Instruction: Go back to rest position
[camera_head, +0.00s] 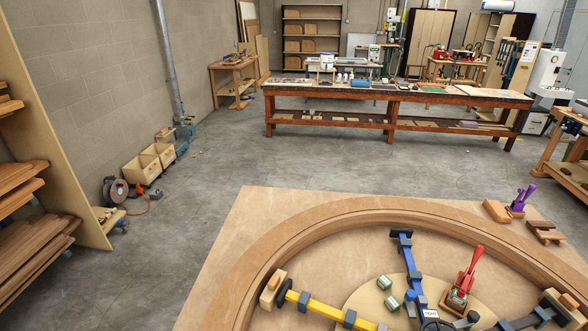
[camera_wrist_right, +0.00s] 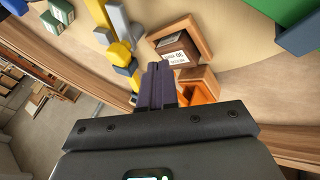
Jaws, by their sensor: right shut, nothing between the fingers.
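My right gripper (camera_wrist_right: 160,82) shows in the right wrist view. Its dark fingers are shut together with nothing between them, over the curved form's work surface. A wooden block with a white label (camera_wrist_right: 178,52) lies just beyond the fingertips, and an orange piece (camera_wrist_right: 194,94) is beside them on the right. A yellow clamp bar (camera_wrist_right: 100,14) is to their left. Whether the fingers touch any of these I cannot tell. Neither gripper shows in the head view, and my left gripper is in no view.
The curved wooden lamination (camera_head: 318,222) arches over the table (camera_head: 232,232). Inside it are a blue clamp bar (camera_head: 407,258), a yellow clamp bar (camera_head: 330,308) and a red-handled clamp (camera_head: 468,272). A purple clamp (camera_head: 520,202) stands outside it. Open floor lies beyond the table.

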